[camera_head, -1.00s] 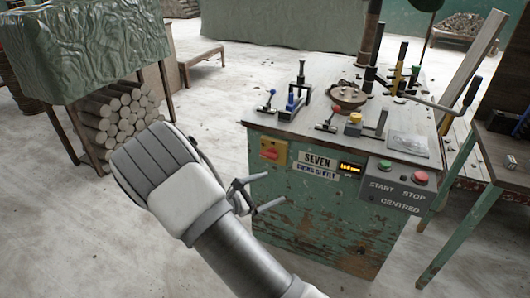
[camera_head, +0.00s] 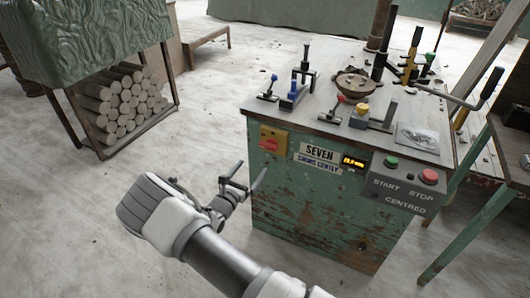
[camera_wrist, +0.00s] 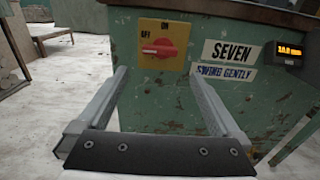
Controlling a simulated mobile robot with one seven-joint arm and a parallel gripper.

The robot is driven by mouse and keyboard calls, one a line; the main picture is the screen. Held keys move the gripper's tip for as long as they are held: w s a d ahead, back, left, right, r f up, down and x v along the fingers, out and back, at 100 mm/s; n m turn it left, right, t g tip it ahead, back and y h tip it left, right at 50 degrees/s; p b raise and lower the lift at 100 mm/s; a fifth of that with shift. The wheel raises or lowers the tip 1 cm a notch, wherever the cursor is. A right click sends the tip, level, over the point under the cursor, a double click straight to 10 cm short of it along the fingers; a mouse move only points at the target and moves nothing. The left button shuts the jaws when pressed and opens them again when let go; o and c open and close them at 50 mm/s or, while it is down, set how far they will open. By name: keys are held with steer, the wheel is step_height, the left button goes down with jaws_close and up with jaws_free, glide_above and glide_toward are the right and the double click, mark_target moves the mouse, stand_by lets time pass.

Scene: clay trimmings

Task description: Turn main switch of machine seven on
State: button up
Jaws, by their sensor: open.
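Machine seven (camera_head: 320,215) is a worn green cabinet with a "SEVEN" plate (camera_head: 320,152). Its main switch (camera_head: 270,144) is a red rotary knob on a yellow plate at the cabinet's upper left. In the wrist view the red knob (camera_wrist: 158,48) lies about horizontal, its white-marked end toward the left. "OFF" is printed at the plate's upper left and "ON" at its top. My gripper (camera_head: 248,183) is in front of the cabinet, below and left of the switch. In the wrist view its open fingers (camera_wrist: 160,80) are empty, with the switch ahead between and beyond their tips, apart from them.
A grey box with a green START button (camera_head: 391,162) and a red STOP button (camera_head: 429,176) is at the cabinet's right. Levers and clamps crowd the top, and a crank handle (camera_head: 490,88) sticks out right. A log rack (camera_head: 120,105) stands left. The floor between is clear.

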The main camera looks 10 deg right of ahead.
mark_target(267, 148)
steer(key=b+x, duration=0.2)
steer(key=x, duration=0.9)
steer(key=shift+w, duration=0.15)
steer(key=c, duration=1.1)
